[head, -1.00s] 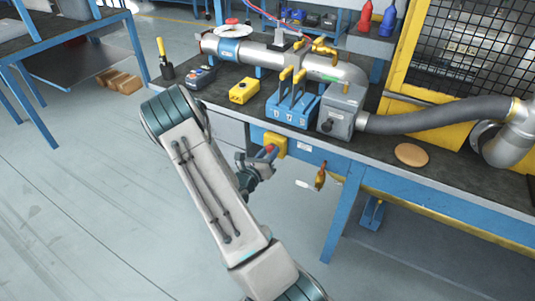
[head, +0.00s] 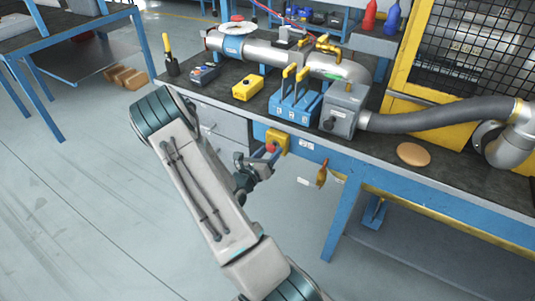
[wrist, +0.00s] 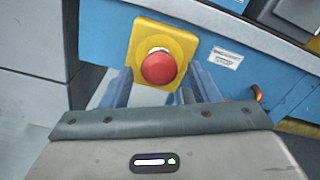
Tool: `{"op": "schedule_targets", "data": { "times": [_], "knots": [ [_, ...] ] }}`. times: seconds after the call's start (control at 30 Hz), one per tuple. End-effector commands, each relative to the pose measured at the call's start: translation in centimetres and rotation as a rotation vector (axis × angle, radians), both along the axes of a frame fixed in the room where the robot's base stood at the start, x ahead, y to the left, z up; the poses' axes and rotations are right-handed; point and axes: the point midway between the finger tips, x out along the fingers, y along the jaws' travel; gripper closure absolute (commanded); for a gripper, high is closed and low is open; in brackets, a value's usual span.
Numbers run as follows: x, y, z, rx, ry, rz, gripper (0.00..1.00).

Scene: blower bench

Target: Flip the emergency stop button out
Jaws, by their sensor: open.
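The emergency stop button is a red mushroom head (wrist: 158,68) on a yellow plate (wrist: 176,42), fixed to the blue front edge of the bench. In the head view the red button (head: 270,149) and its yellow box (head: 280,139) show just beyond my gripper (head: 262,160). In the wrist view my gripper (wrist: 158,90) is open, with one blue-grey finger on each side below the button. The button lies between the fingers' lines and nothing is held. I cannot tell whether the fingers touch the plate.
The bench top (head: 378,158) carries a blue lever box (head: 292,108), a grey box (head: 342,112), a yellow box (head: 248,87) and a round tan disc (head: 413,154). An orange-handled item (head: 321,175) hangs from the bench front to the right. Open floor lies left.

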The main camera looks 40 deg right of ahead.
Motion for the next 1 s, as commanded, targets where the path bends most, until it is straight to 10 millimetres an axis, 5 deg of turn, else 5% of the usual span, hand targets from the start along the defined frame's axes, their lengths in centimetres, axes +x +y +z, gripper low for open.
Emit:
{"op": "schedule_targets", "data": {
  "times": [0.17,0.7,1.0],
  "knots": [
    [-0.4,1.5,0.0,0.001,0.000,0.003,0.45],
    [-3.8,11.9,0.0,0.001,0.001,0.004,0.45],
    [-4.3,13.2,0.0,0.000,0.000,0.000,0.45]
  ]
}}
